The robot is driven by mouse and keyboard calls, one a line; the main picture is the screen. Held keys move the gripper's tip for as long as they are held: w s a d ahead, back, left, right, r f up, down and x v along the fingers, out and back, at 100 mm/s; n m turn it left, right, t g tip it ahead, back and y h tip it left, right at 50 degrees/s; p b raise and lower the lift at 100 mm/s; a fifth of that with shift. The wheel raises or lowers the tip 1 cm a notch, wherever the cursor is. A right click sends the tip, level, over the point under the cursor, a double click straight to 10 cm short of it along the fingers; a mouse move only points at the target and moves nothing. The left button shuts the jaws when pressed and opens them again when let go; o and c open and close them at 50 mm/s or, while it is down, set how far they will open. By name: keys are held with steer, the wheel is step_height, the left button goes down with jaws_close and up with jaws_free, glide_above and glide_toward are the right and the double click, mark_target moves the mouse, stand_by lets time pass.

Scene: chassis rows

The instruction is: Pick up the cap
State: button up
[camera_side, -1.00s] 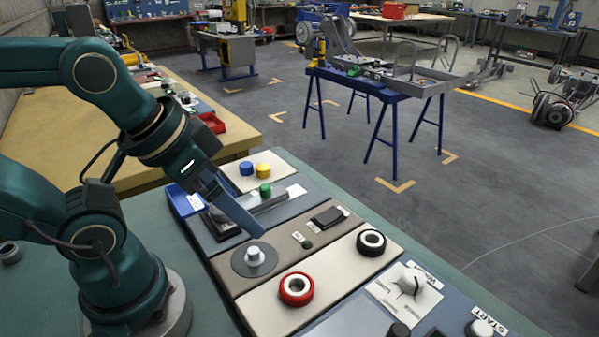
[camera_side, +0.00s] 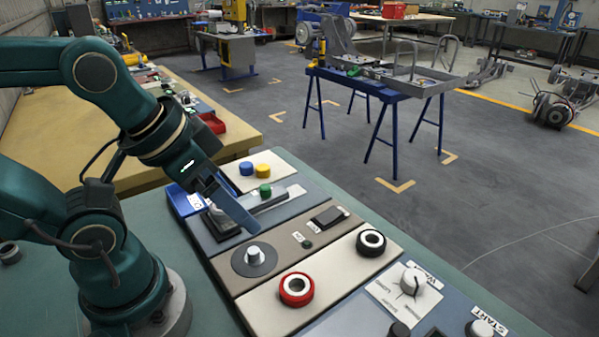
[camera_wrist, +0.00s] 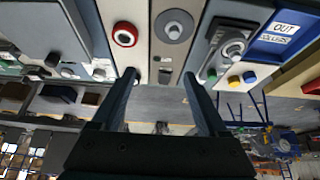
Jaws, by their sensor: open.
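Three small round caps show: a blue cap (camera_side: 246,168) and a yellow cap (camera_side: 263,170) side by side on a pale panel, and a green cap (camera_side: 265,190) on the grey fixture in front of them. In the wrist view the green (camera_wrist: 211,76), blue (camera_wrist: 233,81) and yellow (camera_wrist: 249,77) caps are right of my fingers. I cannot tell which cap is meant. My gripper (camera_wrist: 160,76) is open and empty, its fingers apart above the panel rows. In the side view its fingers point down to the right, left of and nearer than the green cap.
A blue tray (camera_side: 184,201) labelled OUT stands beside the fixture. A grey disc with a knob (camera_side: 254,260), a red ring (camera_side: 296,289), a black ring (camera_side: 371,242) and a white selector knob (camera_side: 413,281) stand up from the panels.

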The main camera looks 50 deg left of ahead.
steer(key=w+a+r+n+y, duration=0.2)
steer(key=w+a+r+n, duration=0.25)
steer(key=n, duration=0.25)
steer(key=n+g+y, duration=0.2)
steer(key=n+g, duration=0.4)
steer(key=n, duration=0.5)
glide_above(246, 164)
steer(key=d, duration=0.3)
steer(key=f, duration=1.1)
steer(key=shift+a+f, duration=0.2)
steer(key=shift+f, duration=0.1)
steer(key=shift+x, duration=2.4)
steer(key=shift+w+a, duration=0.1)
steer(key=shift+a, duration=0.05)
